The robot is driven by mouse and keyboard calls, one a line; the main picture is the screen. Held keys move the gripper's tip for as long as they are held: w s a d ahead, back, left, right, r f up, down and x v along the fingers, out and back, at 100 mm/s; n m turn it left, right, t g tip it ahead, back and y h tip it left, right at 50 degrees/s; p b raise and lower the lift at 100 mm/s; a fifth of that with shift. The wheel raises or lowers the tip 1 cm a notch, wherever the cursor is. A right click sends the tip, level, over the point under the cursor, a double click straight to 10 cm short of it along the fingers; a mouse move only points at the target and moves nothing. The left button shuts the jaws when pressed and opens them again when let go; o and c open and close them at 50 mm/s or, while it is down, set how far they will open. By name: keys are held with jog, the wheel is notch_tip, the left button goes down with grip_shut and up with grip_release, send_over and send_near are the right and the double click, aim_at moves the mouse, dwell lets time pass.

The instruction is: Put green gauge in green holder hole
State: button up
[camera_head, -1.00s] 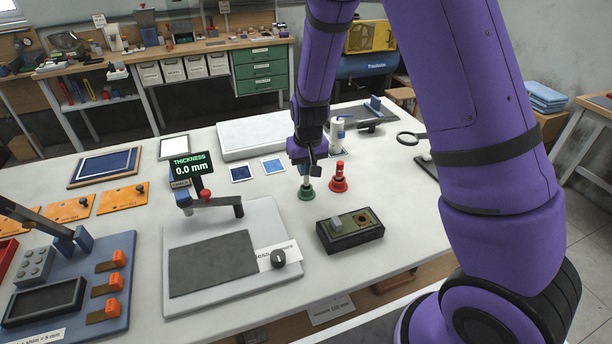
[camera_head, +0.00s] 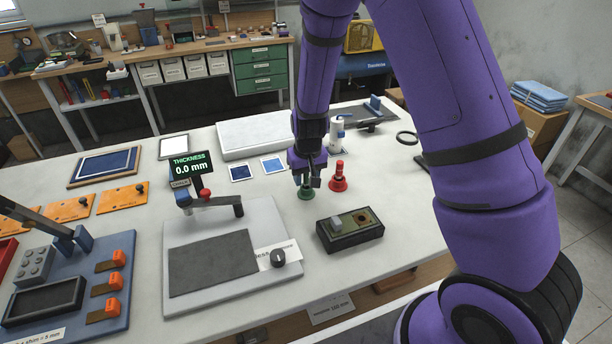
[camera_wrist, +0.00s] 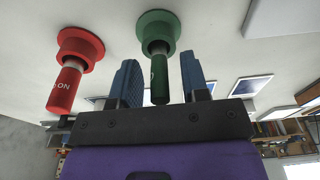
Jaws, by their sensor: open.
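The green gauge (camera_head: 306,194) stands on the white table, flanged base down, its upper part mostly hidden by my gripper in the head view. In the wrist view the green gauge (camera_wrist: 157,30) shows its wide flange and narrow stem. My gripper (camera_head: 307,178) is over it, open, pointing down. In the wrist view the stem lies between the two blue fingers (camera_wrist: 160,80), with gaps on both sides. A dark box with an olive-green top (camera_head: 350,230) sits in front and to the right; its top has a round hole (camera_head: 364,217) and a grey block.
A red gauge (camera_head: 339,178) stands close to the right of the green one. A thickness tester (camera_head: 225,265) stands to the left. A white bottle (camera_head: 337,135) and a magnifier ring (camera_head: 407,138) are behind. Bare table lies between the gauges and box.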

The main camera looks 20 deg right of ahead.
jog(key=s+d+r+t, duration=0.1)
jog(key=s+r, duration=0.3)
jog(key=r, duration=0.5)
jog(key=s+d+r+y, duration=0.15)
jog(key=s+r, duration=0.25)
jog(key=r, duration=0.6)
jog(key=s+d+r+t, duration=0.1)
jog(key=s+d+r, duration=0.1)
jog(key=s+r, duration=0.5)
jog(key=s+d+r+t, duration=0.1)
jog(key=s+r, duration=0.3)
jog(key=s, duration=0.3)
jog(key=s+d+r+h, duration=0.1)
jog(key=s+r, duration=0.3)
jog(key=s, duration=0.3)
jog(key=shift+s+d+r+t, duration=0.2)
jog(key=shift+s+r+t, duration=0.05)
jog(key=shift+r+t, duration=0.15)
